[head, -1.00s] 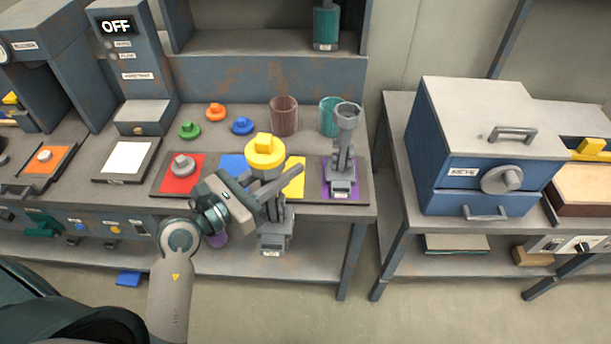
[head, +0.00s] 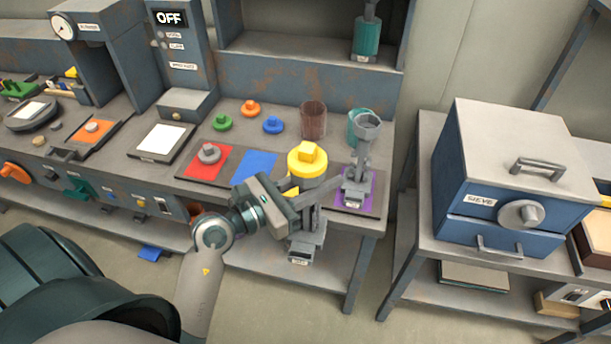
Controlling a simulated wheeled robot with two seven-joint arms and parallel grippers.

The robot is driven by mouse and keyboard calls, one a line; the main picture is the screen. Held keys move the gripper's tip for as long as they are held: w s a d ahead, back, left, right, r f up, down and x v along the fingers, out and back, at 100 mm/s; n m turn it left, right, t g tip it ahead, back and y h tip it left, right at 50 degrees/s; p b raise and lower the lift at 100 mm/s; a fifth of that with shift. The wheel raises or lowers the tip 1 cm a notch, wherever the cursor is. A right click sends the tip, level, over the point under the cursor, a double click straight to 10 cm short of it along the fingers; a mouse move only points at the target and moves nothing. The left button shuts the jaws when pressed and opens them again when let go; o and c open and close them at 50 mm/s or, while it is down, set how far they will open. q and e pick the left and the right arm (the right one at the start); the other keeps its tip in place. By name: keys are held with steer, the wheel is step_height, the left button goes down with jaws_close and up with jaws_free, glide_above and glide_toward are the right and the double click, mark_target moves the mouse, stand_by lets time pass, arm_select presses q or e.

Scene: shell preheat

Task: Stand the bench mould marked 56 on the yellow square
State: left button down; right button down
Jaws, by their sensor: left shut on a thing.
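My left gripper (head: 303,203) is shut on a grey bench mould (head: 306,238) with a yellow lid (head: 307,160) on top. The mould is upright, held in front of the bench's front edge, with its foot lower in the picture than the bench top. It has a small label that I cannot read. The yellow square (head: 291,191) lies behind it, mostly hidden by the mould and gripper. A second grey mould (head: 358,176), without a lid, stands on the purple square (head: 341,197) to the right; its label is unreadable too. My right gripper is not in view.
Left of the yellow square are a blue square (head: 254,167) and a red square (head: 222,170) with a grey lid (head: 208,153). Green, orange and blue lids and a brown cup (head: 313,122) stand behind. A blue sieve box (head: 455,200) stands right, across a gap.

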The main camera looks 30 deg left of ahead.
arm_select(q)
steer(key=shift+r, duration=0.1)
steer(key=shift+w, duration=0.2)
steer(key=w+a+r+p, duration=0.2)
steer(key=w+r, duration=0.1)
steer(key=w, duration=0.3)
steer(key=w+a+r+p, duration=0.2)
steer(key=w+a+r, duration=0.1)
steer(key=w, duration=0.3)
steer(key=shift+p, duration=0.3)
